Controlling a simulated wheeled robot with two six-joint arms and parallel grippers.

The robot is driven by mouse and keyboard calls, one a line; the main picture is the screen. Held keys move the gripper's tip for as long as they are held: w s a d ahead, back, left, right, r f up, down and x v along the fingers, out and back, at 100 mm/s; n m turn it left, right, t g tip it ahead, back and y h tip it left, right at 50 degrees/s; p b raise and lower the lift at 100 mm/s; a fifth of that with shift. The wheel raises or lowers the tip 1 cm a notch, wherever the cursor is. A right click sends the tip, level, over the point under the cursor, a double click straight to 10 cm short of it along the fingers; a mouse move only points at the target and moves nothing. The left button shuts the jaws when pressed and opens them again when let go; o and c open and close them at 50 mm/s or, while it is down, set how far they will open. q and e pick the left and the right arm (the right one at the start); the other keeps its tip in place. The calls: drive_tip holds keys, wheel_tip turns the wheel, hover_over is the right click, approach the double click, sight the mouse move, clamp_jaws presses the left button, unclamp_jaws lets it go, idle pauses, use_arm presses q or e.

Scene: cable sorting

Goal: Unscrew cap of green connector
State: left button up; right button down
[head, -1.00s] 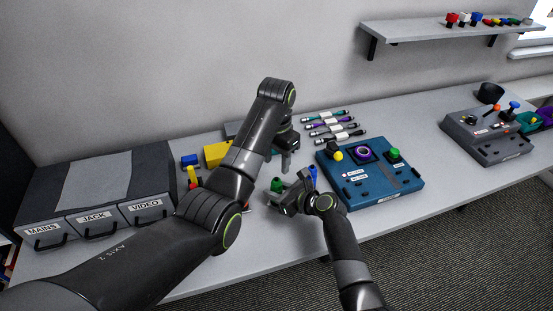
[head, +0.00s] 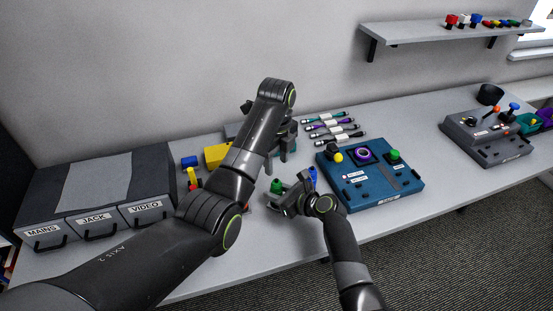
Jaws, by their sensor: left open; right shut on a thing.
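The green connector (head: 277,186) shows as a small green piece at the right gripper's fingers, in the middle of the head view. My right gripper (head: 284,197) is shut on it, just above the table. The connector's lower part is hidden by the fingers, and I cannot make out its cap separately. My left gripper (head: 276,161) is open and empty, with its fingers pointing down. It is above and behind the green connector, apart from it.
A blue control box (head: 372,187) stands close right of the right gripper. Several cables (head: 335,127) lie behind it. Labelled drawers (head: 97,219) are at the left. A blue piece (head: 313,172) is beside the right gripper.

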sight(277, 180)
use_arm(q)
drive_tip(key=shift+f+m, duration=0.1)
drive_tip(key=shift+m, duration=0.8)
drive_tip(key=shift+f, duration=3.9)
